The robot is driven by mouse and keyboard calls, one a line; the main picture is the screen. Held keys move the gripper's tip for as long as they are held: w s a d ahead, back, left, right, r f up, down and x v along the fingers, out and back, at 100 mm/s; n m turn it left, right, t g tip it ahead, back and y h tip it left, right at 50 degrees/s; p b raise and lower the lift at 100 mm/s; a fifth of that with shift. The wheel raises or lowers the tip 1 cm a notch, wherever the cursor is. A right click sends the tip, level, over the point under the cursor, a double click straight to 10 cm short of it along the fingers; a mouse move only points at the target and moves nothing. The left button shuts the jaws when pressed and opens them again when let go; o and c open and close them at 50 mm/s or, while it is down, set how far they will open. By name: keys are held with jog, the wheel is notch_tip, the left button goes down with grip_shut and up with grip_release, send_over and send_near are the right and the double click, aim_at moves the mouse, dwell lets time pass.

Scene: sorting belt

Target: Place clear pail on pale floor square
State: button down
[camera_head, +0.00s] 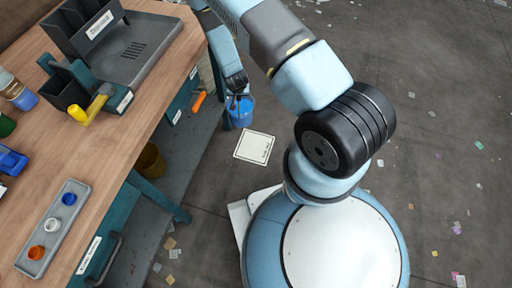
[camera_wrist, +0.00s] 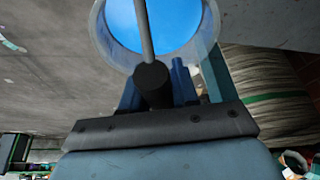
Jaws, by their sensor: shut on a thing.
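The pail (camera_head: 241,114) looks blue in the head view, just beyond the upper left edge of the pale floor square (camera_head: 254,147). In the wrist view the pail (camera_wrist: 108,42) shows a pale translucent wall and a bright blue inside. My gripper (camera_head: 237,87) is above the pail and shut on its handle; the wrist view shows the gripper (camera_wrist: 155,88) at the dark grip of the thin grey bail. The pail hangs below the fingers; I cannot tell whether its base touches the floor. The square is white with a thin dark border and small lettering, and nothing stands on it.
A wooden workbench (camera_head: 120,125) with teal legs fills the left, with a lower shelf (camera_head: 182,160) close to the square. An orange-handled tool (camera_head: 199,102) and a brownish-yellow bucket (camera_head: 150,161) are under it. Paper scraps litter the open floor at right. A wire coil (camera_wrist: 262,92) shows in the wrist view.

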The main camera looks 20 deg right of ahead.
aim_at(243, 119)
jog(key=s+f, duration=0.2)
jog(key=f, duration=0.1)
jog(key=s+f+m, duration=0.1)
jog(key=s+f, duration=0.1)
jog(key=f, duration=0.2)
jog(key=s+f+m, duration=0.1)
jog(key=s+f, duration=0.1)
jog(key=f, duration=0.2)
jog(key=shift+a+f+h, duration=0.15)
jog(key=shift+f+h, duration=0.05)
jog(key=shift+h, duration=0.1)
jog(key=s+d+f+m, duration=0.2)
jog(key=s+f, duration=0.6)
jog(key=f, duration=0.1)
jog(key=w+d+f, duration=0.5)
jog(key=w+f, duration=0.8)
jog(key=shift+d+g+h, duration=0.15)
jog(key=shift+g+h, duration=0.15)
jog(key=shift+f, duration=0.1)
jog(key=c, duration=0.8)
grip_release()
jog(key=shift+c, duration=0.2)
